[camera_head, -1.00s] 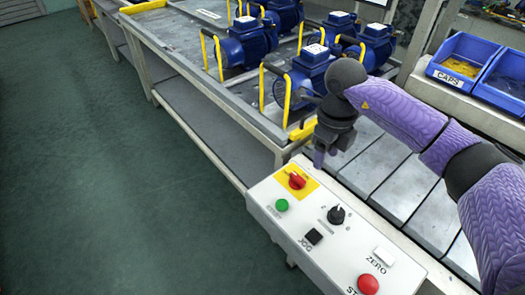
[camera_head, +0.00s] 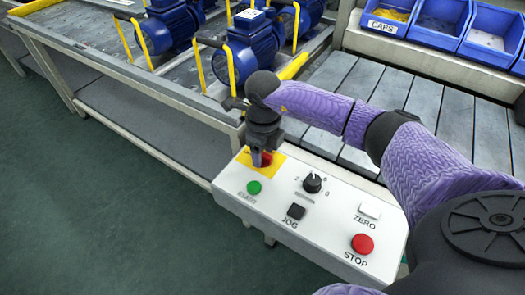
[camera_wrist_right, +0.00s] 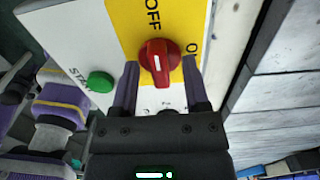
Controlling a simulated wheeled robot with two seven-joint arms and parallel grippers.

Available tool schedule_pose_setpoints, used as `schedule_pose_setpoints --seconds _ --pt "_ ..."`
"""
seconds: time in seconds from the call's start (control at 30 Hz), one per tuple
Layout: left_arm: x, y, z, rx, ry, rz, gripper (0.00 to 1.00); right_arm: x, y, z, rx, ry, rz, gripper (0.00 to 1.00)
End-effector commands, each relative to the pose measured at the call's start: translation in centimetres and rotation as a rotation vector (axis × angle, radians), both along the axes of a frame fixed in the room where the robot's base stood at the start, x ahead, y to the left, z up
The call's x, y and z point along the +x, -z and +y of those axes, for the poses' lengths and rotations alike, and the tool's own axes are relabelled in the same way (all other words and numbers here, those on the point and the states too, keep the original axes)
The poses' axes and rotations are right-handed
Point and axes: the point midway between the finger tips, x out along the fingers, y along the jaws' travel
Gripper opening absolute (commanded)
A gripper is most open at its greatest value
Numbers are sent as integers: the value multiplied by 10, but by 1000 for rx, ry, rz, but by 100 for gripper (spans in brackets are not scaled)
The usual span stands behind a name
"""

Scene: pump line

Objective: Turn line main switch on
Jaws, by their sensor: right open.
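The line main switch is a red rotary knob (camera_wrist_right: 159,62) with a white mark, on a yellow plate (camera_wrist_right: 128,15) lettered OFF; a second label at the plate's edge is partly cut off. In the head view the red knob (camera_head: 266,158) is partly covered by my right gripper (camera_head: 262,160). In the right wrist view my right gripper (camera_wrist_right: 160,90) is open, one finger on each side of the knob, with gaps between fingers and knob. Whether the fingers touch the plate cannot be told. My left gripper is not in view.
The white control panel (camera_head: 330,225) also carries a green START button (camera_head: 254,187), a black selector (camera_head: 312,183), a black JOG button (camera_head: 296,211), a white ZERO button (camera_head: 369,211) and a red STOP button (camera_head: 362,244). Blue pumps (camera_head: 255,50) stand on the bench behind.

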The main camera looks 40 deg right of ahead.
Motion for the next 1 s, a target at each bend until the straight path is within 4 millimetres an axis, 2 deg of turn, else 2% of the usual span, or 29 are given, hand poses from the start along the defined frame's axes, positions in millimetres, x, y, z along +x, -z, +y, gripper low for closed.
schedule_pose_setpoints --seconds 0.07,0.3,0.37,0.77,1.0 --pt "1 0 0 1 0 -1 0 0 -1 0 0 0 0 59" --pt "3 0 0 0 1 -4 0 0 -1 0 0 0 -1 10" --pt "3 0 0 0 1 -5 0 0 -1 0 0 0 -1 0" --pt "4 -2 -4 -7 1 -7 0 0 -2 0 0 24 -1 0" --pt "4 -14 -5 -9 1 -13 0 1 -4 0 1 154 -3 0"
